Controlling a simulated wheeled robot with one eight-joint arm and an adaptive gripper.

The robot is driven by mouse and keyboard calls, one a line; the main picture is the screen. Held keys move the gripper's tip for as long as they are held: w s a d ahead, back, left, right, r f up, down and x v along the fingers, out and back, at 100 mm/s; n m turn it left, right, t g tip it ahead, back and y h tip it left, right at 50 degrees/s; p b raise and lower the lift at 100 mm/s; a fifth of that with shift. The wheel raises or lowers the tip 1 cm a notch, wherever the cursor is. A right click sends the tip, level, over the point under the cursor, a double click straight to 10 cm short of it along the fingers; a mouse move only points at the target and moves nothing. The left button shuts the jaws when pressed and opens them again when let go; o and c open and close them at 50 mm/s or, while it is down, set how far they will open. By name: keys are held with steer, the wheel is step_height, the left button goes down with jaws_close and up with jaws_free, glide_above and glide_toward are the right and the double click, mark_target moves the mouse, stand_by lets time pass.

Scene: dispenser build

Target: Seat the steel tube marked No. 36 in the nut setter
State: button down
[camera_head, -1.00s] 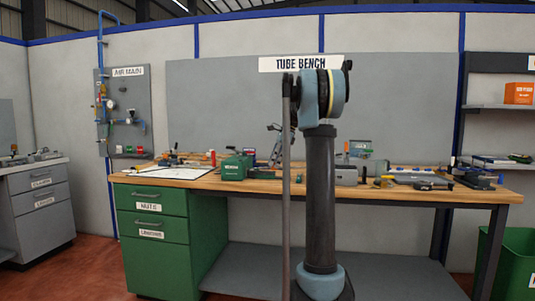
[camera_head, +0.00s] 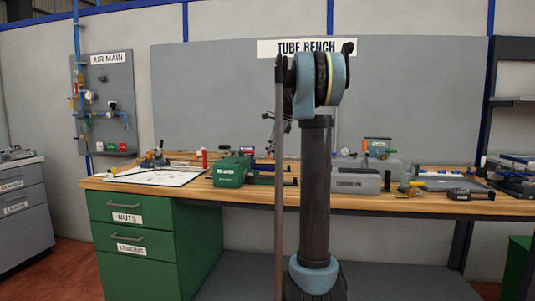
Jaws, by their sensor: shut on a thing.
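A long slim grey rod, which looks like the steel tube (camera_head: 280,190), stands nearly upright just left of my arm's dark column. Its lower end runs down towards the bottom edge of the picture and no No. 36 mark is readable. Its upper end meets dark parts that look like my gripper (camera_head: 281,69), shut on it; the fingers are not clear. On the bench stand a green boxed device (camera_head: 232,171) left of my arm and a grey boxed device (camera_head: 358,181) right of it. Their labels are too small to read, so I cannot tell which is the nut setter.
The wooden bench (camera_head: 150,187) runs across the view, with green drawers (camera_head: 127,233) below at left. A white sheet (camera_head: 160,177) lies at its left end. Small tools, including a dark one (camera_head: 470,194), lie at right. My arm hides the bench's middle.

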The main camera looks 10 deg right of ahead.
steer(key=shift+w+d+f, duration=0.1)
steer(key=shift+w+f, duration=0.35)
steer(key=shift+f, duration=2.3)
steer(key=shift+a, duration=0.2)
steer(key=shift+f, duration=1.65)
steer(key=shift+w+a, duration=0.3)
steer(key=shift+a, duration=0.65)
steer(key=shift+w+a, duration=0.25)
steer(key=shift+a, duration=0.7)
steer(key=c, duration=1.4)
jaws_free()
steer(key=o, duration=0.3)
